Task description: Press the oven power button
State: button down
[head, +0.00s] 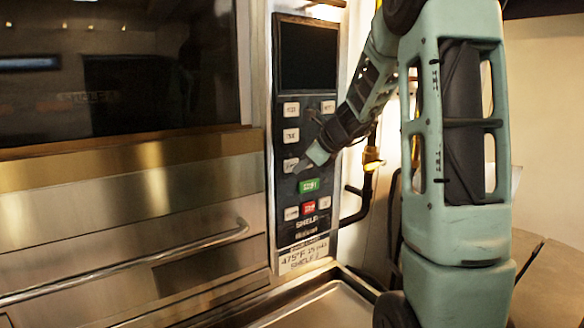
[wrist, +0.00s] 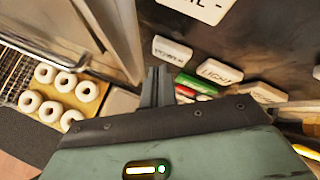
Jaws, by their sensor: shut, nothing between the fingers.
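The oven power button is a white rectangular key with dark lettering, readable as POWER in the wrist view (wrist: 172,50). It looks to be the white key at the left of the dark control panel in the head view (head: 291,166), just above the green key. My gripper (head: 303,166) is shut and empty, its tips right beside this key. In the wrist view the closed fingertips (wrist: 157,72) are just left of and below the POWER lettering. Whether they touch the key or panel cannot be told. My gripper hides part of the panel to the key's right.
A white LIGHT key (wrist: 219,71), a green key (head: 309,186) and a red key (head: 308,209) lie close by. The oven door handle (head: 130,265) runs at lower left. A metal tray (head: 325,308) is below.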

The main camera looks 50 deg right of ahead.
jog(key=shift+w+d, duration=0.1)
jog(key=shift+w, duration=0.3)
jog(key=shift+w, duration=0.2)
dwell(0.4)
jog(key=shift+s, duration=0.6)
jog(key=shift+s, duration=0.15)
jog(key=s, duration=0.2)
jog(key=s+a+b, duration=0.1)
jog(key=s, duration=0.2)
jog(key=shift+s+a, duration=0.3)
jog(key=shift+a, duration=0.05)
dwell(0.6)
